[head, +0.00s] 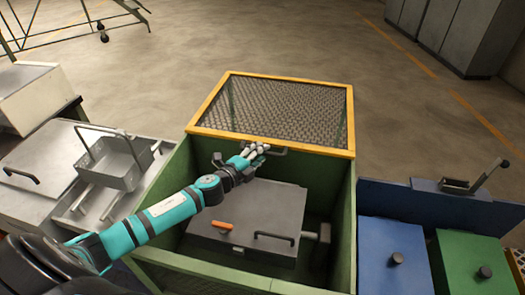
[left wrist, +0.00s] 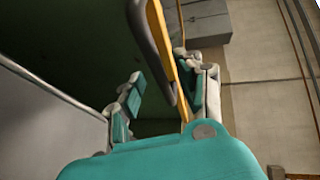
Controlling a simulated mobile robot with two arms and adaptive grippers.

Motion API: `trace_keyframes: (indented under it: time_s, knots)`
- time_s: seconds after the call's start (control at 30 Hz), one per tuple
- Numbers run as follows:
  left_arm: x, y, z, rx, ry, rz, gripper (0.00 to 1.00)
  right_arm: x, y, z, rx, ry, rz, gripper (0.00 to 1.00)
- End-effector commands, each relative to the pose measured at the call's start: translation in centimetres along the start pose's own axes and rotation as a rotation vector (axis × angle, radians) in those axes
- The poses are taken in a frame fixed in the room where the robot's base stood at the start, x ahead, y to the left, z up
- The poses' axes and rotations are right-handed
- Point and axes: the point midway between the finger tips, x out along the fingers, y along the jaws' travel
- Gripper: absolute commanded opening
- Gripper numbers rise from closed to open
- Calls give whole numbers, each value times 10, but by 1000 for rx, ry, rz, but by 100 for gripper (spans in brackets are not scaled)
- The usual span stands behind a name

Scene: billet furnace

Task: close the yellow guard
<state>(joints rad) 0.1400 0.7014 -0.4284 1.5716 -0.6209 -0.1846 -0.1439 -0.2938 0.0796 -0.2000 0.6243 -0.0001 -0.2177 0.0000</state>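The yellow guard (head: 285,108), a yellow frame with dark wire mesh, stands raised over the far part of the green box (head: 345,215). Its dark handle (head: 276,147) is on the near rail. My left gripper (head: 258,149) is at the left part of this handle. In the left wrist view, the fingers of my left gripper (left wrist: 158,75) are apart, with the handle (left wrist: 150,40) and the guard's yellow edge (left wrist: 165,45) near and between them. Whether a finger touches the handle I cannot tell. My right gripper is not in view.
Inside the green box lies a grey lid (head: 255,210) with a black handle and an orange grip (head: 222,225). A metal basket (head: 115,160) stands on the left bench. Blue (head: 393,250) and green (head: 472,262) bins stand at right.

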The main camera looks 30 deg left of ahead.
Motion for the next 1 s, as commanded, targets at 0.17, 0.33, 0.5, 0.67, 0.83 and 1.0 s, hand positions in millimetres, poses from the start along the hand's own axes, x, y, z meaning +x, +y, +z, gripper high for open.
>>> trace_keyframes:
  time_s: [0.17, 0.33, 0.5, 0.67, 0.83, 1.0]
  knots:
    - [15, 0, 0, -1, 1, 0, 36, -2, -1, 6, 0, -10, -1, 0]
    - [18, 0, -1, 0, 1, 1, 36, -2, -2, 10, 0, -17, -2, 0]
    - [17, 0, -1, 0, 1, 1, 34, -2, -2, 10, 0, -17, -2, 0]
    - [17, 0, 0, 0, 1, 1, 13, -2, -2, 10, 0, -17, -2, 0]
    - [17, 1, 0, 0, 1, 1, 0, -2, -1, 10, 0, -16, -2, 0]
    - [17, 1, 0, 0, 1, 2, 0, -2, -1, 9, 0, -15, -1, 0]
